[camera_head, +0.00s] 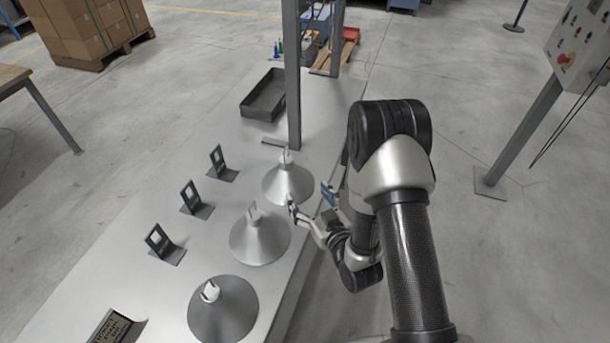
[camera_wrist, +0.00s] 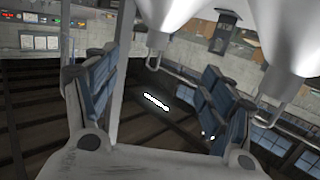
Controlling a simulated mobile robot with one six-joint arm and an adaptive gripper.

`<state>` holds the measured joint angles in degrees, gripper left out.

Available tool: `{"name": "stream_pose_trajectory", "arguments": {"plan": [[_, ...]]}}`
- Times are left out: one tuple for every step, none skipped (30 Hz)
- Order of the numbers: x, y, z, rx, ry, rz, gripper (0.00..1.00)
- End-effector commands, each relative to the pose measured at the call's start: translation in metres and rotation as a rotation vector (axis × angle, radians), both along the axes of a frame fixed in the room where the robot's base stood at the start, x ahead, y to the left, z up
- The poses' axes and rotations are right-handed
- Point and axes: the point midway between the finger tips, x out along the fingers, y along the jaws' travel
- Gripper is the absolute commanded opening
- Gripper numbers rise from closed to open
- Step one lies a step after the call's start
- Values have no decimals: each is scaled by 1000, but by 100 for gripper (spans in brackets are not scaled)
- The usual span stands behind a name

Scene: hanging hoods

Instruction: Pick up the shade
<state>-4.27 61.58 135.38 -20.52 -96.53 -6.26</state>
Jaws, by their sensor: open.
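Three grey metal cone shades stand on the table in the head view, each with a pale loop handle on top: the far shade (camera_head: 287,184), the middle shade (camera_head: 258,242) and the near shade (camera_head: 222,312). My gripper (camera_head: 309,197) is open, with its blue-padded fingers apart, just right of the far and middle shades. I see nothing between the fingers. In the wrist view, which looks upside down, two shades (camera_wrist: 197,14) reach in from the top with their handles (camera_wrist: 158,50) pointing down, beyond the open gripper (camera_wrist: 160,78). I cannot tell whether a finger touches a shade.
The grey table (camera_head: 130,240) carries several dark upright brackets (camera_head: 190,197) left of the shades. A grey post (camera_head: 293,75) rises just behind the far shade. A dark open tray (camera_head: 265,95) lies farther back. A control panel stand (camera_head: 525,130) is at right.

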Motion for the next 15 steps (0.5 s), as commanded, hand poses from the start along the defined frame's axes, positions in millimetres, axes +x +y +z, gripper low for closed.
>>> {"name": "stream_pose_trajectory", "arguments": {"plan": [[-1, 1, -1, 7, -7, 3, 75], [0, 2, -2, 10, -10, 2, 75], [3, 4, -2, 11, -13, 3, 75], [7, 6, -3, 11, -15, 5, 75], [11, 8, -4, 11, -16, 5, 75], [18, 12, -4, 12, -17, 5, 75], [24, 14, -5, 11, -18, 5, 75], [30, 17, -7, 11, -17, 5, 75], [38, 21, -8, 12, -17, 5, 75], [44, 24, -9, 12, -17, 5, 75], [50, 26, -11, 11, -16, 4, 75], [58, 30, -12, 11, -16, 4, 75], [64, 33, -13, 11, -16, 4, 75], [70, 35, -14, 12, -14, 3, 75], [77, 38, -16, 11, -16, 4, 75]]}}
